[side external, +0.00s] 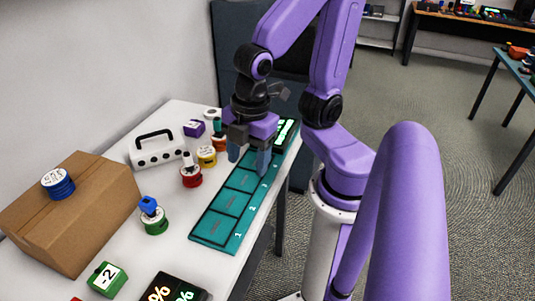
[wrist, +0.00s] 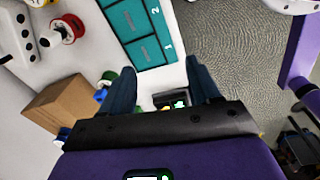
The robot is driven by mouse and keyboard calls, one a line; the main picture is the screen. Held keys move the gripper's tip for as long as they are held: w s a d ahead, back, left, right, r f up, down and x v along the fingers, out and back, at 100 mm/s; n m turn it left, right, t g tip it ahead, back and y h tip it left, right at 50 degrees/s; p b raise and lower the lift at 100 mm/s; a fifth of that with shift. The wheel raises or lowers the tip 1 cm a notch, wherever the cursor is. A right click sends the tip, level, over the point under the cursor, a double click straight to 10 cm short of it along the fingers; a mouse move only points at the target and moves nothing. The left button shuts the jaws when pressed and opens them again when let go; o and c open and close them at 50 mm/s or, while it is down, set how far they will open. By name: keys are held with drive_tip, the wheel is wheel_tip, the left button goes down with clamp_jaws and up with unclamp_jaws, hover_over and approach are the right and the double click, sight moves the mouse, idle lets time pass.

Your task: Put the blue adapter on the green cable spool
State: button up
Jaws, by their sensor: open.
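The blue adapter (side external: 148,204) is a small blue block. In the side view it rests on top of the green cable spool (side external: 155,223), a white-topped spool with a green base on the white table. In the wrist view the adapter (wrist: 101,95) and the green spool (wrist: 109,76) show small, partly hidden behind my left finger. My gripper (side external: 248,160) is open and empty, above the teal tray's far part and well away from the green spool. Its two fingers (wrist: 159,67) stand wide apart in the wrist view.
A cardboard box (side external: 105,218) with a blue spool (side external: 58,183) on top stands left. A red spool (side external: 191,178), a yellow spool (side external: 207,157) and a white handled block (side external: 158,152) stand behind. The teal tray (side external: 212,240) lies along the right edge.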

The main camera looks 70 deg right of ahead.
drive_tip(key=s+m, duration=0.1)
drive_tip(key=s+d+m, duration=0.1)
drive_tip(key=s+m, duration=0.1)
drive_tip(key=shift+s+d+r+g, duration=0.15)
drive_tip(key=shift+s+d+g, duration=0.1)
drive_tip(key=shift+s+g, duration=0.15)
drive_tip(key=shift+w, duration=0.1)
idle(0.9)
